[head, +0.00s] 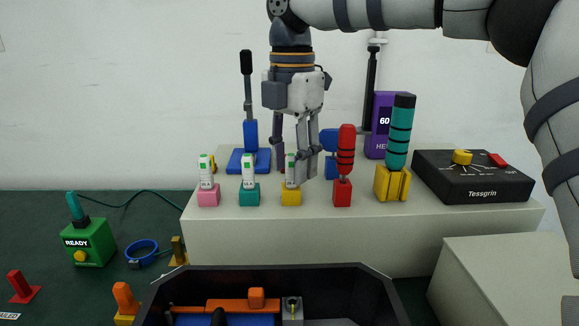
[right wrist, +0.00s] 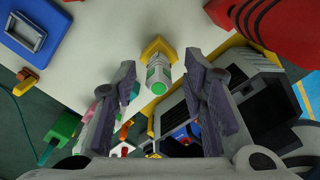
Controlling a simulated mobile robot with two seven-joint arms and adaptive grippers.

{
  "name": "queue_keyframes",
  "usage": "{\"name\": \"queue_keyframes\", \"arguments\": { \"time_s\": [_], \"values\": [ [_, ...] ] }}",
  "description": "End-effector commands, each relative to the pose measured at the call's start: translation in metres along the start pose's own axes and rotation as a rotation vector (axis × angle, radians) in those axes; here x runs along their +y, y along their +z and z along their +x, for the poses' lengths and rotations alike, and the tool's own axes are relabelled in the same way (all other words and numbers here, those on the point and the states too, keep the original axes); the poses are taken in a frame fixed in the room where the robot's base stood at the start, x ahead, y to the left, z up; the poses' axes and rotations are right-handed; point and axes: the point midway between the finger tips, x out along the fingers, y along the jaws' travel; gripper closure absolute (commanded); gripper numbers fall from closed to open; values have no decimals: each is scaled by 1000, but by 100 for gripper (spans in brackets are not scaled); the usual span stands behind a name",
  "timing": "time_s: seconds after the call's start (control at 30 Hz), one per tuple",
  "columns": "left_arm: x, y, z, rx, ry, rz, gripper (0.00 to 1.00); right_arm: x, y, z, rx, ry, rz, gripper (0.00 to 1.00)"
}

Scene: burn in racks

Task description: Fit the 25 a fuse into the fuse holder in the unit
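Three white fuses with green marks stand upright in small coloured stands on the pale bench: one in a pink stand (head: 208,198), one in a teal stand (head: 249,195), one in a yellow stand (head: 291,197). Their ratings are too small to read. My right gripper (head: 308,168) points down beside the fuse in the yellow stand (head: 291,168). In the right wrist view its fingers are open, with that fuse (right wrist: 157,76) seen between them, not gripped. The black open unit (head: 385,276) is at the front; a grey part (head: 292,309) inside may be the fuse holder. My left gripper is out of view.
A red-handled tool (head: 346,150) and a teal-handled tool (head: 399,135) stand right of the gripper. A blue clamp-like fixture (head: 250,135) is behind the fuses. A black Tessgrin box (head: 470,178) sits at right. A green READY box (head: 88,243) is at left.

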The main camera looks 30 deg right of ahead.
Motion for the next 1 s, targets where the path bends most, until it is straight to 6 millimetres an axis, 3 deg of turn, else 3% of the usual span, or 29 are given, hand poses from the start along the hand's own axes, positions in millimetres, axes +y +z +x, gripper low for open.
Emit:
{"name": "queue_keyframes", "arguments": {
  "time_s": [0.2, 0.47, 0.63, 0.73, 0.77, 0.83, 1.0],
  "values": [
    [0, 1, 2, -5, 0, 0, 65, 0, 0, 22, 0, 1, -1, 61],
    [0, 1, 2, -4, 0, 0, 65, 0, 0, 23, -1, 2, -1, 61],
    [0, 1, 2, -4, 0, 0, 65, 0, 0, 23, -1, 2, -1, 100],
    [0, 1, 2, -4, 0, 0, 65, 0, 0, 23, -1, 2, -1, 100],
    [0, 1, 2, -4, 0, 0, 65, 0, 0, 23, -1, 2, -1, 87],
    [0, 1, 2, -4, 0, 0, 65, 0, 0, 23, -1, 2, -1, 100],
    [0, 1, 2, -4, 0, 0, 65, 0, 0, 22, -1, 2, -1, 100]
  ]
}}
